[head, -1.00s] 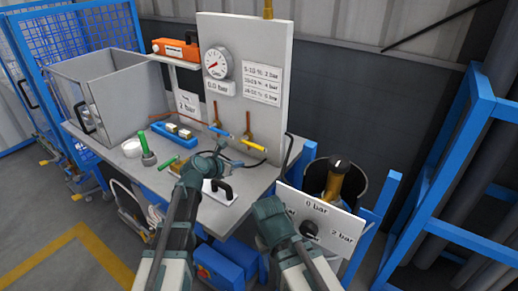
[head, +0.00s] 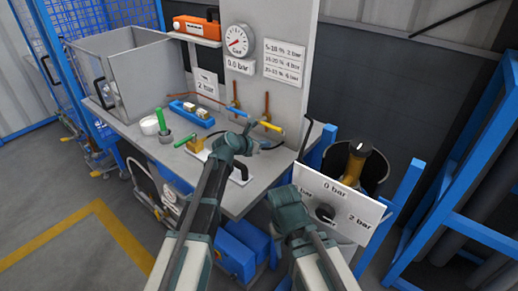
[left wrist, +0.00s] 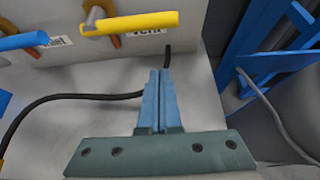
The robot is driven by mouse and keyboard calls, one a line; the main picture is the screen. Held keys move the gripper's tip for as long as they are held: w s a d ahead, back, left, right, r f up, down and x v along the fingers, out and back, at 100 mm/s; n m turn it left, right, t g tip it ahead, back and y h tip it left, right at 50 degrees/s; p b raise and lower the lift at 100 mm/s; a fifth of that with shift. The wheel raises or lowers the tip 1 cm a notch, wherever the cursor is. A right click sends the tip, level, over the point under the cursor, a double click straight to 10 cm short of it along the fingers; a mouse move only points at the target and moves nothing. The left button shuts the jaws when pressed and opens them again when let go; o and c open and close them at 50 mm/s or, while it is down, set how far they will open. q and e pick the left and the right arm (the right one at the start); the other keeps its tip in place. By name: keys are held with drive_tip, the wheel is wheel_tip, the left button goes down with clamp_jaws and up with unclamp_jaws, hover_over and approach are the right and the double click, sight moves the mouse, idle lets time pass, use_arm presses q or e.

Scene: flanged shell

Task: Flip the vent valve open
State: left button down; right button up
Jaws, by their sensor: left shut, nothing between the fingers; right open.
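The vent valve has a yellow handle (head: 272,126) low on the grey upright panel. It lies crosswise in the left wrist view (left wrist: 130,23), above a label reading "vent". A similar blue-handled valve (left wrist: 22,41) sits to its left; its handle also shows in the head view (head: 239,111). My left gripper (head: 248,127) is in front of the panel, below and near the yellow handle. In the left wrist view its blue fingers (left wrist: 158,73) are together, empty and apart from the handle. My right gripper (head: 290,195) is beside the knob plate; its fingers are hard to make out.
A tilted white plate (head: 345,225) marked in bar carries a dark knob (head: 325,213). A gauge (head: 237,40) above a "0.0 bar" sign is on the panel. A black hose (left wrist: 60,97) runs along the bench below the valves. A blue frame (left wrist: 265,60) stands at right.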

use_arm(q)
drive_tip(key=b+x, duration=0.1)
drive_tip(key=x, duration=0.2)
drive_tip(key=shift+w+f, duration=0.15)
drive_tip(key=shift+f, duration=0.1)
drive_tip(key=r+p, duration=0.4)
drive_tip(key=shift+w+d+r, duration=0.1)
drive_tip(key=shift+w+d, duration=0.25)
drive_tip(key=shift+d, duration=0.05)
drive_tip(key=shift+r+n+g+h+p, duration=0.3)
drive_tip(key=shift+r+n+h+p, duration=0.1)
drive_tip(key=shift+r+n, duration=0.15)
drive_tip(key=w+a+r+n+g+h+p, duration=0.1)
drive_tip(key=w+a+r+n+h+p, duration=0.1)
drive_tip(key=a+r+p, duration=0.3)
drive_tip(key=shift+w+r+p, duration=0.45)
drive_tip(key=shift+w+r, duration=0.45)
drive_tip(key=shift+r, duration=0.25)
